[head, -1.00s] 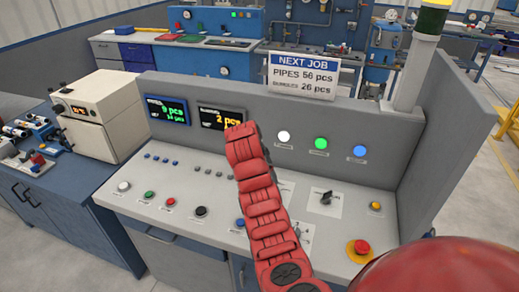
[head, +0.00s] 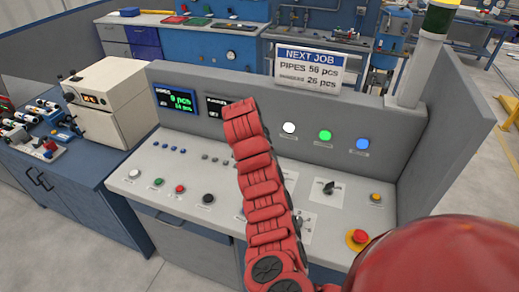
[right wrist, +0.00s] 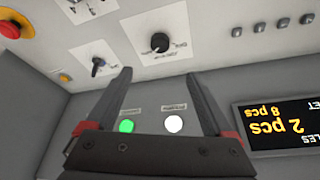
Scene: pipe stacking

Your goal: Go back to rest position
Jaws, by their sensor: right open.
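My red right arm (head: 262,185) rises from the lower right over the control console (head: 150,195) in the head view. Its end covers part of the orange display (head: 216,106). In the right wrist view, my right gripper (right wrist: 158,76) has its two dark fingers spread apart with nothing between them. It faces the console panel, with a green light (right wrist: 127,125) and a white light (right wrist: 173,124) showing beyond the fingers. My left gripper is not in view.
The console has knobs, buttons and a red emergency button (head: 357,239) on a yellow base. A signal tower (head: 428,65) stands at its right. A side bench (head: 65,165) carries a beige box device (head: 108,105). Open floor (head: 470,190) lies at the right.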

